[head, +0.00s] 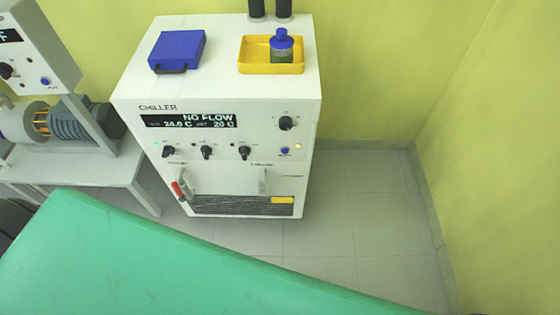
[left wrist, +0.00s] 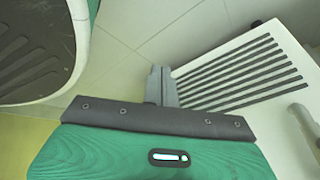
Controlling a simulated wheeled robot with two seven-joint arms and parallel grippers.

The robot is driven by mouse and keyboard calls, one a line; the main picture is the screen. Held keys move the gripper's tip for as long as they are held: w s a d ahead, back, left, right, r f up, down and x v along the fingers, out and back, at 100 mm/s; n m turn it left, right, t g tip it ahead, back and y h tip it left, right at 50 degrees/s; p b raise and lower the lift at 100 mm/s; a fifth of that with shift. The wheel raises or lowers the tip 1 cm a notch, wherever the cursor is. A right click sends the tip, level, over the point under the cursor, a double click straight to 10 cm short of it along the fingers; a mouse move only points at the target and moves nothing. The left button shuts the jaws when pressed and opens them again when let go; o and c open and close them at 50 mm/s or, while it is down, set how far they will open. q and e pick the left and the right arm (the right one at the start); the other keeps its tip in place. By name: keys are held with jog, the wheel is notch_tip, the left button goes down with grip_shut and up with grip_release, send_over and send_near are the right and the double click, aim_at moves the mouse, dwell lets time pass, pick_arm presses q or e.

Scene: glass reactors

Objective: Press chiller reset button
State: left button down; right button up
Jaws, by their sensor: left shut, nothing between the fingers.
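The chiller (head: 240,110) is a white cabinet against the yellow wall in the head view. Its dark display (head: 190,121) reads NO FLOW, with 24.0 C and 20 C below. In the left wrist view my left gripper (left wrist: 161,84) is shut and empty, in front of a white panel with dark slots (left wrist: 240,72). The button is not visible there. Neither gripper shows in the head view.
A yellow tray (head: 243,65) with a blue-capped bottle (head: 282,46) and a blue case (head: 177,50) sit on the chiller. Other equipment (head: 75,118) stands left. Tiled floor (head: 375,205) is clear to the right.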

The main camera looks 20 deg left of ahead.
aim_at(288, 152)
pick_arm(q)
jog(key=w+r+m+t+h+b, duration=0.1)
jog(key=w+r+m+t+b, duration=0.2)
jog(key=w+r, duration=0.45)
jog(key=w+r+m+t+h+b, duration=0.1)
jog(key=w+r+m+t, duration=0.25)
jog(key=w, duration=0.75)
jog(key=w+d+r+m+t+h+b, duration=0.1)
jog(key=w+d+r+m+h, duration=0.1)
jog(key=r, duration=0.5)
jog(key=w+d+r+m+t+h+b, duration=0.1)
jog(key=w+d+r+m+t+h, duration=0.1)
jog(key=r+m, duration=0.3)
jog(key=w+d+r+m+t+h+b, duration=0.1)
jog(key=w+d+r+m+h, duration=0.1)
jog(key=r, duration=0.7)
jog(key=shift+w+d+r+m, duration=0.35)
jog(key=shift+w+r+m, duration=0.05)
jog(key=shift+w+m, duration=0.45)
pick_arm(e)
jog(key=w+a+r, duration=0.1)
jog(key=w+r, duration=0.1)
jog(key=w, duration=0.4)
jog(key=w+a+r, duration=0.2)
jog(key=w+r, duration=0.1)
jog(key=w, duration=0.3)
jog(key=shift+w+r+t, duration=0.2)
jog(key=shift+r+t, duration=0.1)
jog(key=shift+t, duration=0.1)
